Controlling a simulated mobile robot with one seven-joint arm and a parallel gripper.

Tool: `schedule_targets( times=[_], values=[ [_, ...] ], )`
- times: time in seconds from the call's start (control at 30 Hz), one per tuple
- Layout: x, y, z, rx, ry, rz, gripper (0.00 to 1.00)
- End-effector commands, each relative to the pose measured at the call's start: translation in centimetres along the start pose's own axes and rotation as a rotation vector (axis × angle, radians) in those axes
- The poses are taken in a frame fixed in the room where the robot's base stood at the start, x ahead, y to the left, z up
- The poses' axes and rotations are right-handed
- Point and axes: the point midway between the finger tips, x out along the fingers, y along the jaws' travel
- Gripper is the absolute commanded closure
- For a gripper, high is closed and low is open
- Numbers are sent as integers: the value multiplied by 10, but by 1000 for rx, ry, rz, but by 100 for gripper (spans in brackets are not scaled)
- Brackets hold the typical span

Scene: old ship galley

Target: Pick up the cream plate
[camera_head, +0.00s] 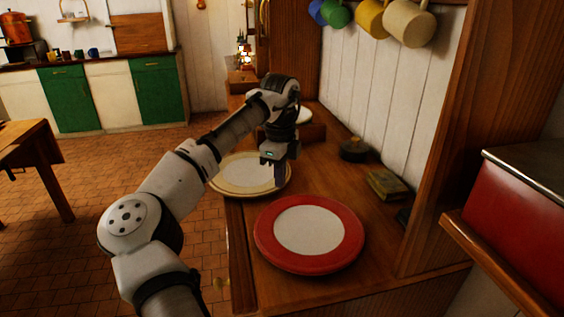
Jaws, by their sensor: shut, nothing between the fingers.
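The cream plate (232,184) lies on the wooden counter (338,192), behind and to the left of a red-rimmed plate, and its left side reaches the counter's left edge. It has a cream rim and a paler centre. My gripper (279,184) points down at the plate's right side, with its fingers shut and empty. The gripper and wrist hide part of the plate's right rim. I cannot tell whether the fingertips touch the plate.
A red-rimmed plate (263,236) lies nearer on the counter. A dark round object (353,150) and a small box (388,184) stand by the white wall. Mugs (408,24) hang above. A red cabinet (520,215) is at right. Tiled floor lies left.

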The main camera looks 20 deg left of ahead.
Motion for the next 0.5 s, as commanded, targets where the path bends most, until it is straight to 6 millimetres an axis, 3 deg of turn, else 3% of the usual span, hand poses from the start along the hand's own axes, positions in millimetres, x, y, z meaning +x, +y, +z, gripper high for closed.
schedule_targets(
  times=[0.2,0.5],
  values=[
    [28,0,0,2,0,0,100],
    [35,0,-1,2,1,-1,100]
  ],
)
